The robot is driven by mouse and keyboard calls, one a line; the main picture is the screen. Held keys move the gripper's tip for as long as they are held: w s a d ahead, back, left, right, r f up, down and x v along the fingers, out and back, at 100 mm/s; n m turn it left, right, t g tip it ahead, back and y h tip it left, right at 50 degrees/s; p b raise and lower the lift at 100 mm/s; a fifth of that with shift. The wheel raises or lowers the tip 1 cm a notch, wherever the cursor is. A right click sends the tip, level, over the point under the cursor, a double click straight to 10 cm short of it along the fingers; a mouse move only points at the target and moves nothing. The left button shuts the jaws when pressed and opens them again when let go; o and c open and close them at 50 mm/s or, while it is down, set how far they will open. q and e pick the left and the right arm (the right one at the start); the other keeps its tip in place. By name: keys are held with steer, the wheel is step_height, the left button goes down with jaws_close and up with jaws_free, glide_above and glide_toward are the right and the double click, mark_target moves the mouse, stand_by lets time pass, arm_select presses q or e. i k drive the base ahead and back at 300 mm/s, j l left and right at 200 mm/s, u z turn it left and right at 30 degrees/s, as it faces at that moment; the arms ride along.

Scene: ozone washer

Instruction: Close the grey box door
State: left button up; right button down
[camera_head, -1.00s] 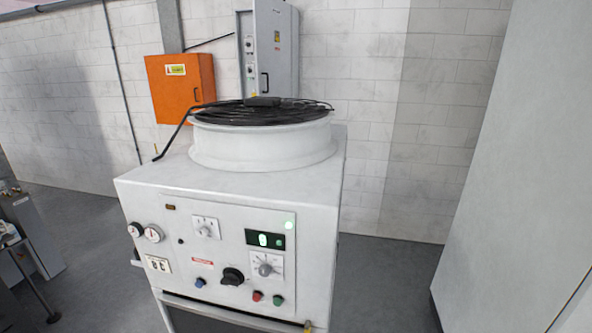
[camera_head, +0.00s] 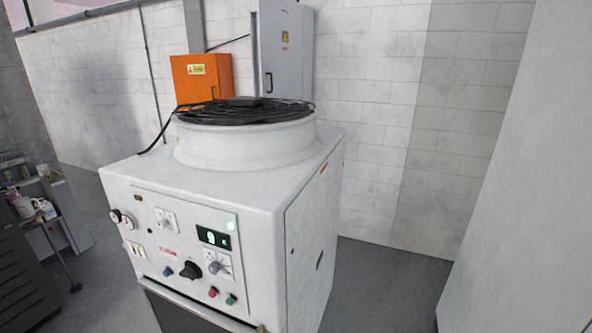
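A grey box (camera_head: 285,50) hangs on the back wall behind the white machine, at the top of the head view. Its tall door has a yellow warning label and a dark handle low on its left side. The door face looks angled to the wall, but I cannot tell clearly how far it stands open. The top of the box is cut off by the picture edge. Neither of my grippers is in view.
An orange box (camera_head: 199,82) hangs left of the grey box. A pale panel (camera_head: 525,180) rises at right. Grey floor (camera_head: 385,285) is clear between them.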

mark_target(279, 22)
steer(key=i+l+u, duration=0.2)
steer(key=i+l, duration=0.15)
steer(key=l, duration=0.3)
steer(key=i+l+u, duration=0.15)
steer(key=l, duration=0.2)
steer(key=i+l+u, duration=0.1)
steer(key=i+l, duration=0.2)
steer(key=i+l+u, duration=0.15)
steer(key=i+l, duration=0.15)
steer(key=i+l+u, duration=0.1)
steer(key=i+l, duration=0.15)
steer(key=l, duration=0.2)
steer(key=i+l+u, duration=0.25)
steer(key=i+l, duration=0.25)
steer(key=l, duration=0.3)
steer(key=i+l+u, duration=0.1)
steer(key=l, duration=0.35)
steer(key=i+l+u, duration=0.15)
steer(key=i+l, duration=0.15)
steer(key=l, duration=0.15)
steer(key=i+l+u, duration=0.1)
steer(key=l, duration=0.4)
steer(key=i, duration=0.1)
